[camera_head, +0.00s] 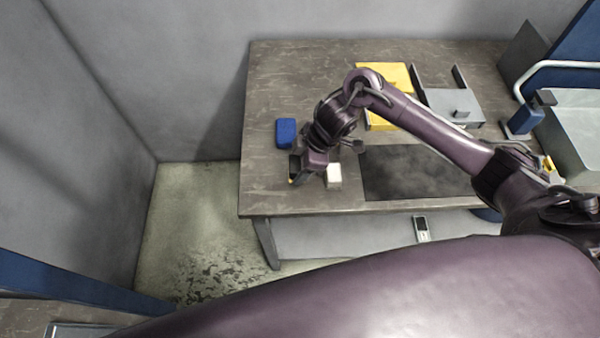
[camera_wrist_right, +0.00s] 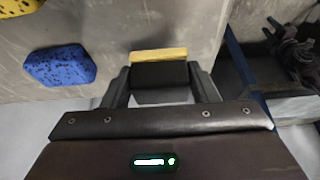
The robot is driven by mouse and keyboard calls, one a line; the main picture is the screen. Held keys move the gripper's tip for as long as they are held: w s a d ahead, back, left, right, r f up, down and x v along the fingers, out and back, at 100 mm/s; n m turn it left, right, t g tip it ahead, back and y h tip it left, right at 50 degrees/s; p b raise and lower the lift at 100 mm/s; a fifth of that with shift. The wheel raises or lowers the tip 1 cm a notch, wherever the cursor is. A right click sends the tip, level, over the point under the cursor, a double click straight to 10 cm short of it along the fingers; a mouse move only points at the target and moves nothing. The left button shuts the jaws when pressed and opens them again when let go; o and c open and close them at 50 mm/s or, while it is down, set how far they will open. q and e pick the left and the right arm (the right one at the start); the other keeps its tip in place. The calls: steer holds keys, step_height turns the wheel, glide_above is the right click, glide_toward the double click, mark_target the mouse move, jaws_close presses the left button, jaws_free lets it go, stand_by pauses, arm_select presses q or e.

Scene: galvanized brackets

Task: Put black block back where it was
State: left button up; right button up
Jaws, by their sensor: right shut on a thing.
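My right gripper (camera_head: 298,178) is low over the near left part of the workbench. In the right wrist view, its two fingers (camera_wrist_right: 162,85) are shut on the black block (camera_wrist_right: 160,76), one finger on each side. A yellow strip (camera_wrist_right: 159,54) shows right along the block's far edge; I cannot tell whether it is part of the block. In the head view the black block (camera_head: 294,165) is mostly hidden by the gripper. I cannot tell whether it touches the bench. My left gripper is not in view.
A white block (camera_head: 334,177) stands close right of the gripper. A blue block (camera_head: 286,132) lies behind it. A dark mat (camera_head: 415,178) is to the right, with a yellow tray (camera_head: 385,75) and a grey bracket (camera_head: 452,104) farther back. The bench's left edge is near.

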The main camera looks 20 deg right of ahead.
steer(key=shift+f, duration=0.3)
step_height(320, 180, down, 4)
steer(key=shift+r, duration=0.25)
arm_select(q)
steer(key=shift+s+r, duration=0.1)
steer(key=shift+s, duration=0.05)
arm_select(e)
steer(key=shift+f, duration=0.25)
steer(key=shift+f, duration=0.15)
steer(key=o, duration=0.9)
